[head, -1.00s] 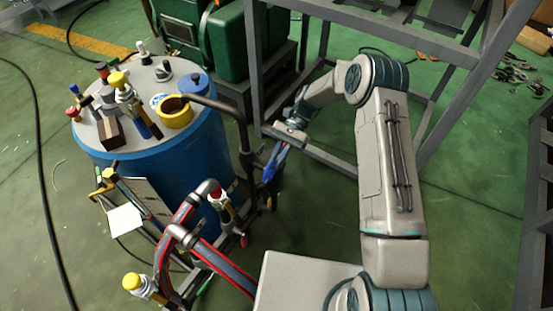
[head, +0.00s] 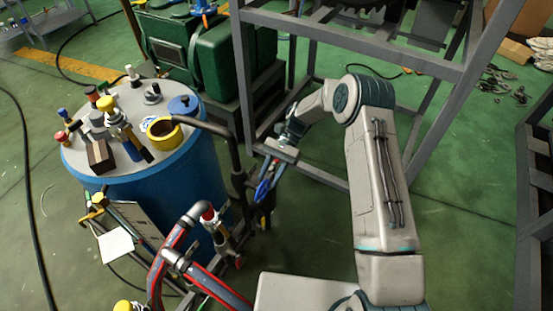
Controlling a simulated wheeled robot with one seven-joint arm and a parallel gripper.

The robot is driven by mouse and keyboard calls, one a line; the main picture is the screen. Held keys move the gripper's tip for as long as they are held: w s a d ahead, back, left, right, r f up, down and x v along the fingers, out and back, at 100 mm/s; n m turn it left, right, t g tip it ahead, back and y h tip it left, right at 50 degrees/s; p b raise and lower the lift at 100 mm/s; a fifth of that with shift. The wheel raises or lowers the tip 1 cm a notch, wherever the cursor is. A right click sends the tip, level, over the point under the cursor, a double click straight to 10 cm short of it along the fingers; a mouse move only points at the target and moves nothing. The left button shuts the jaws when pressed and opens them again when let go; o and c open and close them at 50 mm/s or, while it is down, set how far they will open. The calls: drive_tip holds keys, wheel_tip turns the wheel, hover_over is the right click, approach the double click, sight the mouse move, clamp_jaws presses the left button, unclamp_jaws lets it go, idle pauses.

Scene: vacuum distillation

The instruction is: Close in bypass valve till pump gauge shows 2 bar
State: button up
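My gripper (head: 264,188) is in the middle of the head view, at the end of my bent arm, to the right of the blue drum. Blue parts show at its fingers; whether they are its own fingers or a handle is too small to tell. Dark upright pipework with small fittings (head: 240,190) stands just left of it. A red-topped valve fitting (head: 213,222) sits on the piping lower left. A yellow-capped fitting (head: 126,306) shows at the bottom edge. I cannot tell which fitting is the bypass valve. No readable pump gauge shows.
A grey steel frame (head: 245,80) stands behind my gripper. Green machinery (head: 215,55) is at the back. A black hose (head: 35,200) lies on the left floor. Green floor is free at right (head: 470,160).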

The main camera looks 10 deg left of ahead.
drive_tip(key=b+v, duration=0.1)
drive_tip(key=v, duration=1.2)
drive_tip(key=shift+w+r, duration=0.1)
drive_tip(key=shift+w, duration=0.05)
idle(0.7)
